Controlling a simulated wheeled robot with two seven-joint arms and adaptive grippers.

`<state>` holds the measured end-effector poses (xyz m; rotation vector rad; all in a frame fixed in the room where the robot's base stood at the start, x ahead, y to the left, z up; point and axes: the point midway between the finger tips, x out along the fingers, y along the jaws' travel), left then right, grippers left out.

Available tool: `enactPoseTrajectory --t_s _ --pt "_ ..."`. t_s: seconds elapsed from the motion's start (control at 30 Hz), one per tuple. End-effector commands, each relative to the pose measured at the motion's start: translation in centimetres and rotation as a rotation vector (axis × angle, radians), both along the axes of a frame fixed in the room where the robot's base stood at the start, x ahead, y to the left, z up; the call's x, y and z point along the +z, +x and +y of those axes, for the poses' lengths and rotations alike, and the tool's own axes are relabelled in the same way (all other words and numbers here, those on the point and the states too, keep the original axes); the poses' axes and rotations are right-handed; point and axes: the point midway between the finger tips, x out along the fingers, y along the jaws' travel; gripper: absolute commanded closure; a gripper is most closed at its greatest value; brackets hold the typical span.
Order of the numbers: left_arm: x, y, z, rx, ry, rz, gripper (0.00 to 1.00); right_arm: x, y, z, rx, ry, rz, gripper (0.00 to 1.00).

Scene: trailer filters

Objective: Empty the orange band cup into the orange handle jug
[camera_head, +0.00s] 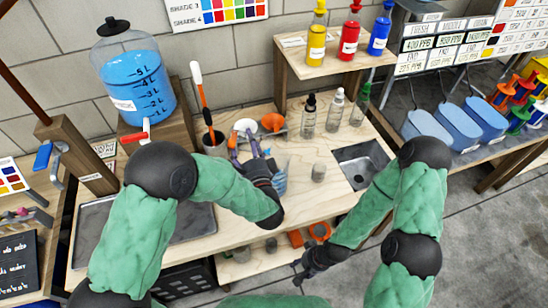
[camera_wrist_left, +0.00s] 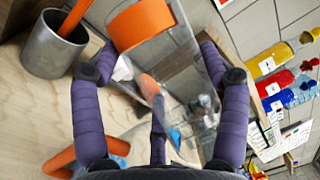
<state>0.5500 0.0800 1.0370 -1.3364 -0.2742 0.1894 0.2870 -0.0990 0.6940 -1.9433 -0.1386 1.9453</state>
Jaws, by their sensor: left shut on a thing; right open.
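In the left wrist view, the clear orange band cup (camera_wrist_left: 140,23) is between the purple fingers of my left gripper (camera_wrist_left: 165,75), which is shut on it. In the head view my left gripper (camera_head: 256,160) is over the middle of the workbench and largely hides the cup. An orange curved bar (camera_wrist_left: 95,153), which looks like the jug's handle, shows low in the wrist view; the jug's body is mostly hidden. A blue patch (camera_head: 280,183) shows beside the gripper; I cannot tell which vessel it belongs to. My right gripper (camera_head: 303,272) is open and empty at the bench front.
A metal cup (camera_head: 215,148) with an orange-handled tool stands left of the gripper. Several dropper bottles (camera_head: 308,116) stand behind, right. A large blue-filled tank (camera_head: 135,85) stands back left.

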Motion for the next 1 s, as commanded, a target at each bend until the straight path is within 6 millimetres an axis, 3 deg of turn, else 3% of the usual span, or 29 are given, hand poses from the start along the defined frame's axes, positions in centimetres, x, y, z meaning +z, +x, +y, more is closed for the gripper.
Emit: enactPoseTrajectory --t_s 1.0 --pt "0.73 -0.03 -0.4 0.001 0.111 -0.01 0.62 0.59 0.0 0.0 0.0 0.0 0.0 0.54"
